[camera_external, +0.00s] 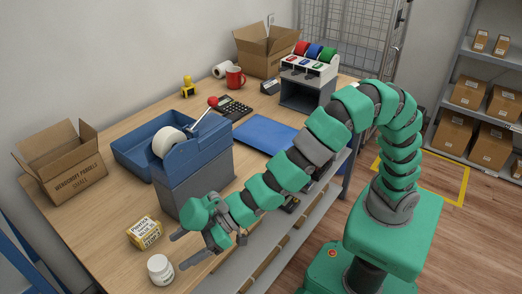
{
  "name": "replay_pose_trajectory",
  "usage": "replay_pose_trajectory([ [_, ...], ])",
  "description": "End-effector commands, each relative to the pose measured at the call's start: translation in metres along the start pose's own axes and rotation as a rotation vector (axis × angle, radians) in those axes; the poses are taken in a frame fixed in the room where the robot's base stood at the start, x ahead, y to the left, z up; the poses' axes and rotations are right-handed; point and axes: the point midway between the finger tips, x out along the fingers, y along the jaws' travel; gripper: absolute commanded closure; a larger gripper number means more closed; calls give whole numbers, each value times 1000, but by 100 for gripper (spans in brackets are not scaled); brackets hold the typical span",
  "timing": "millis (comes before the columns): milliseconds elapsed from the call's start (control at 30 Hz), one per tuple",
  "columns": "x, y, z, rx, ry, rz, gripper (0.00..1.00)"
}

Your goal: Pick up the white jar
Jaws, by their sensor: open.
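The white jar (161,270) stands upright near the front left corner of the wooden counter, with a white lid and a label on its side. My gripper (181,251) is just to the right of the jar and a little above it in the picture. Its fingers are apart and point left toward the jar. Nothing shows between them, and the gripper looks apart from the jar. How high the fingers are above the counter is hard to tell.
A yellow labelled box (145,233) stands close behind the jar. A blue tape dispenser (190,160) on a grey block is behind my gripper. An open cardboard box (62,168) is at the back left. The counter (95,245) is bare left of the jar.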

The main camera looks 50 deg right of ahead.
Motion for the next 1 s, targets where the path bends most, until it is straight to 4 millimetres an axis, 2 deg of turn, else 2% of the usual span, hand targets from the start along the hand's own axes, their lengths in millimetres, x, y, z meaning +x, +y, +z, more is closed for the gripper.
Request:
replay_pose_trajectory([
  [200,24,0,0,0,2,0,31],
  [467,36,0,0,0,-1,0,31],
  [800,74,1,-2,-1,2,0,31],
  [1000,78,1,-4,-1,3,0,31],
])
